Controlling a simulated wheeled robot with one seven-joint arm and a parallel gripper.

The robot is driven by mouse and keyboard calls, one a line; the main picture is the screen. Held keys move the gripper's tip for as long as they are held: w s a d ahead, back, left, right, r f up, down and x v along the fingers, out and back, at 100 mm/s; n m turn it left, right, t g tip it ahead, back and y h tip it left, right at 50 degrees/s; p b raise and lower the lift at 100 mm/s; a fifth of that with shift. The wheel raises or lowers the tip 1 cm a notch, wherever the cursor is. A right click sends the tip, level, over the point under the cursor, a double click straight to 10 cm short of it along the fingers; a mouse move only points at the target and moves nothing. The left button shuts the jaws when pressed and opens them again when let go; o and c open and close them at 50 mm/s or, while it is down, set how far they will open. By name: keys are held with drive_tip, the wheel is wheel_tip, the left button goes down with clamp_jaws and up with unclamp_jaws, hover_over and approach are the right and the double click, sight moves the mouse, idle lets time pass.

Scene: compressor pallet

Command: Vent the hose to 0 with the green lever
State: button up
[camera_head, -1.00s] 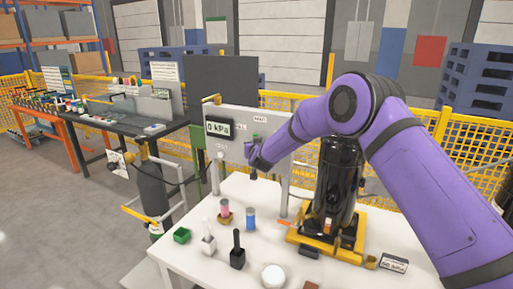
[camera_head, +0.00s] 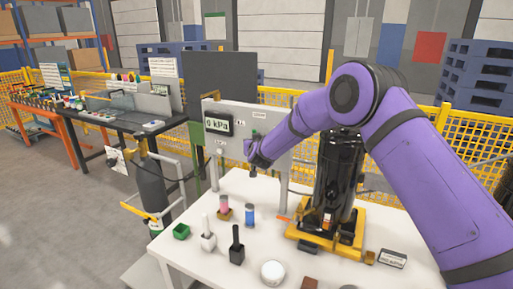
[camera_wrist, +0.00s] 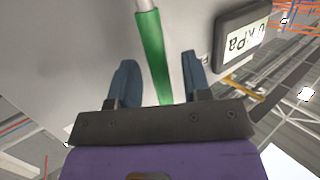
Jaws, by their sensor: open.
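The grey panel (camera_head: 272,121) stands at the back of the white table. Its display (camera_head: 217,126) reads 0 kPa; it also shows upside down in the wrist view (camera_wrist: 243,42). In the wrist view the green lever (camera_wrist: 151,45) runs between the two blue fingers of my gripper (camera_wrist: 158,70). The fingers are apart, with a gap visible on both sides of the lever.
A black compressor (camera_head: 338,180) on a yellow base (camera_head: 325,240) stands to the right of my gripper. A grey cylinder (camera_head: 150,185) stands left.

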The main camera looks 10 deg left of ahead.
drive_tip(key=v, duration=0.9)
drive_tip(key=shift+s, duration=0.2)
drive_tip(key=shift+d, duration=0.1)
drive_tip(key=s+d+r+g, duration=0.1)
drive_tip(key=s+d+r, duration=0.2)
drive_tip(key=d+r, duration=0.3)
drive_tip(key=s+d+r+g, duration=0.15)
drive_tip(key=d+r, duration=0.25)
drive_tip(key=r, duration=0.4)
drive_tip(key=s+d+r+g, duration=0.2)
drive_tip(key=s+d+r, duration=0.5)
drive_tip(key=s+d, duration=0.35)
drive_tip(key=s+d+m+g+h, duration=0.1)
drive_tip(key=s+d, duration=0.5)
drive_tip(key=s, duration=0.5)
drive_tip(key=s+d+m+g+h, duration=0.1)
drive_tip(key=s+d, duration=0.5)
drive_tip(key=s, duration=0.6)
drive_tip(key=s+d+g+h, duration=0.1)
drive_tip(key=s+d+g, duration=0.2)
drive_tip(key=s, duration=0.9)
drive_tip(key=d, duration=0.3)
drive_tip(key=shift+f+m+h, duration=0.2)
drive_tip(key=shift+m+h, duration=0.2)
